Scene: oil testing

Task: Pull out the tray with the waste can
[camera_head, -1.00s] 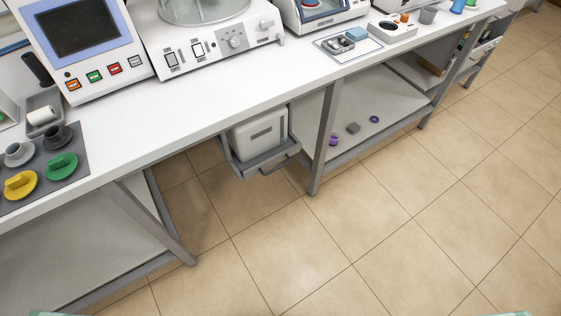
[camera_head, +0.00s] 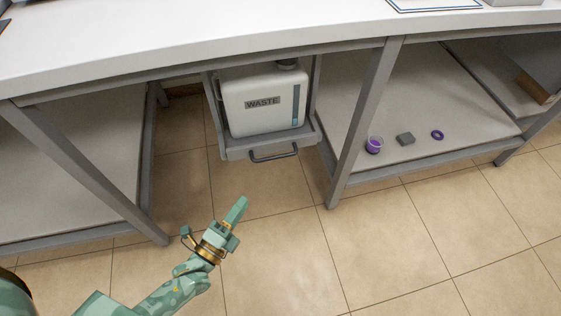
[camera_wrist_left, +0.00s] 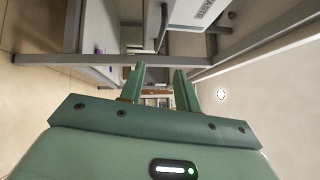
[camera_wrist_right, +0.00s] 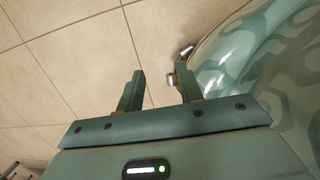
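The white waste can (camera_head: 262,100), labelled WASTE, stands upright on a grey tray (camera_head: 237,153) hung under the bench. The tray has a dark handle (camera_head: 273,153) at its front. In the left wrist view the can (camera_wrist_left: 198,12) shows at the top. My left gripper (camera_head: 239,207) is below and left of the handle, apart from it, over the floor. In the left wrist view its fingers (camera_wrist_left: 157,85) are apart with nothing between them. My right gripper (camera_wrist_right: 159,88) shows only in its wrist view, with fingers apart and empty, above floor tiles.
The white bench top (camera_head: 180,40) overhangs the tray. Grey bench legs stand at left (camera_head: 85,170) and right (camera_head: 362,125) of it. A lower shelf (camera_head: 440,115) at right holds a purple-filled cup (camera_head: 374,145), a grey block (camera_head: 405,139) and a purple ring (camera_head: 437,135). The floor in front is clear.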

